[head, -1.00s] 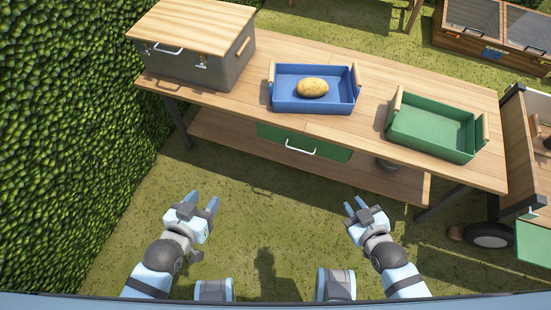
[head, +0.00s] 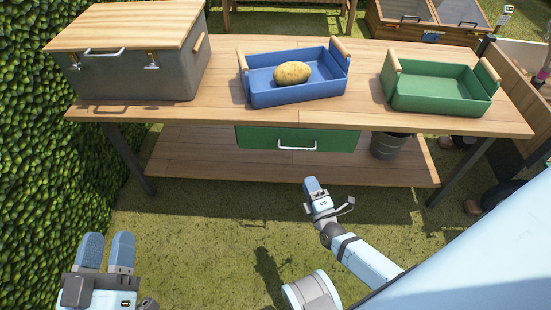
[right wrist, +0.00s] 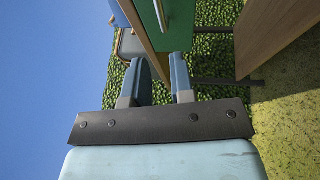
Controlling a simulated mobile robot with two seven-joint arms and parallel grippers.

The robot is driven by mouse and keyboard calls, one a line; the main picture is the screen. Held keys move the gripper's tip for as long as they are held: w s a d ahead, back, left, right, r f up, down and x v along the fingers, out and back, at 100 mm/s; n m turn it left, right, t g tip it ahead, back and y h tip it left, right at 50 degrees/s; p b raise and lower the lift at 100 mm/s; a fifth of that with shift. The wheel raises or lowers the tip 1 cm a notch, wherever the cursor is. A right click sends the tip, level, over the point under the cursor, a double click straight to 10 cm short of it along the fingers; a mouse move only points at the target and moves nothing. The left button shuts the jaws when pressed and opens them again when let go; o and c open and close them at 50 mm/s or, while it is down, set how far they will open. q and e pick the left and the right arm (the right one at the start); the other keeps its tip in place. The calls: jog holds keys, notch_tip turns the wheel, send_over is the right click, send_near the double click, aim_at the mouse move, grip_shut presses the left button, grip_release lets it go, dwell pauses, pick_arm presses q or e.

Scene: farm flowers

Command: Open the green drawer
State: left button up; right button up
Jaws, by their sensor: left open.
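The green drawer (head: 258,138) sits under the tabletop, its front shut against the table, with a white bar handle (head: 297,147) on it. The drawer front also shows at the top of the right wrist view (right wrist: 182,25), with the handle beside it (right wrist: 160,14). My right gripper (head: 312,186) is below and in front of the drawer, apart from the handle. In the right wrist view its two fingers (right wrist: 161,74) are spread with nothing between them. My left gripper (head: 106,252) is open and empty at the lower left, far from the drawer.
A lower shelf (head: 205,160) and a bucket (head: 390,146) are underneath. A hedge (head: 50,165) borders the left.

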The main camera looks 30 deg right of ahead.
aim_at(294, 148)
jog(key=shift+b+x, duration=2.1)
jog(key=shift+x, duration=4.85)
pick_arm(q)
jog(key=f, duration=0.1)
jog(key=f+g, duration=0.1)
jog(key=f, duration=0.1)
jog(key=f+g, duration=0.1)
jog(key=f, duration=0.1)
jog(key=shift+w+d+f+m, duration=0.15)
jog(key=shift+d+f+m, duration=0.05)
jog(key=shift+d+m, duration=0.15)
pick_arm(e)
jog(key=shift+d+f, duration=0.1)
grip_shut()
